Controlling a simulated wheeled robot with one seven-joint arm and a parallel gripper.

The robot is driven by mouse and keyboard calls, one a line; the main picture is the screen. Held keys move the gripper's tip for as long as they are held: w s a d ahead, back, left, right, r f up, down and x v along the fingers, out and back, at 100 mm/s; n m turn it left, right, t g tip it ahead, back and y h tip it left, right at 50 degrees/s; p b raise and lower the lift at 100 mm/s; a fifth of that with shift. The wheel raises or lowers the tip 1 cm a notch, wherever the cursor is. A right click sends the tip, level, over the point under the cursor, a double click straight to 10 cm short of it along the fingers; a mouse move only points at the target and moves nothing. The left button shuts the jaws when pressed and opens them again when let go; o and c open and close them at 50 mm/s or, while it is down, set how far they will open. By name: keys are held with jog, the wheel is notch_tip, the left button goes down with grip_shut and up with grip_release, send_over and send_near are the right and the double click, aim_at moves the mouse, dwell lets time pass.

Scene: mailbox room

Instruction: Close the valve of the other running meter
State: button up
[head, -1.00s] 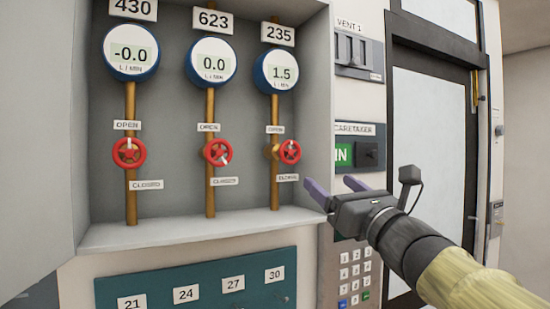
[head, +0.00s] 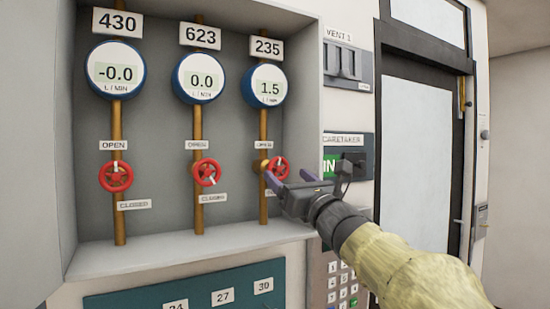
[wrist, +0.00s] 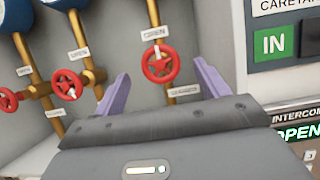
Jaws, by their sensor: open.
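Meter 235 (head: 268,87) at the right of the cabinet reads 1.5. Its red valve wheel (head: 279,168) also shows in the wrist view (wrist: 162,63), with its white mark pointing up toward the OPEN label. Meter 623 (head: 200,78) reads 0.0; its red wheel (head: 206,172) has its white mark pointing down and right, toward CLOSED. Meter 430 (head: 115,70) reads -0.0, with a red wheel (head: 116,176) below. My gripper (head: 289,178) is open and empty. In the wrist view its purple fingers stand either side of the 235 wheel, short of it; contact does not show.
The cabinet's right side wall (head: 303,110) stands close beside the 235 valve. Right of it are the VENT 1 switches (head: 347,62), the CARETAKER panel (head: 347,152) and a keypad (head: 342,285). A cabinet door (head: 30,150) stands at the left.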

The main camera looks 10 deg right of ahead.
aim_at(280, 168)
jog(key=p+x, duration=0.2)
jog(key=x, duration=0.2)
jog(key=shift+w+a+r, duration=0.1)
jog(key=shift+w+r, duration=0.15)
jog(key=shift+w, duration=0.05)
jog(key=shift+w+a+r, duration=0.15)
jog(key=shift+w+a, duration=0.05)
jog(key=shift+w, duration=0.4)
jog(key=c, duration=1)
jog(key=shift+o, duration=0.2)
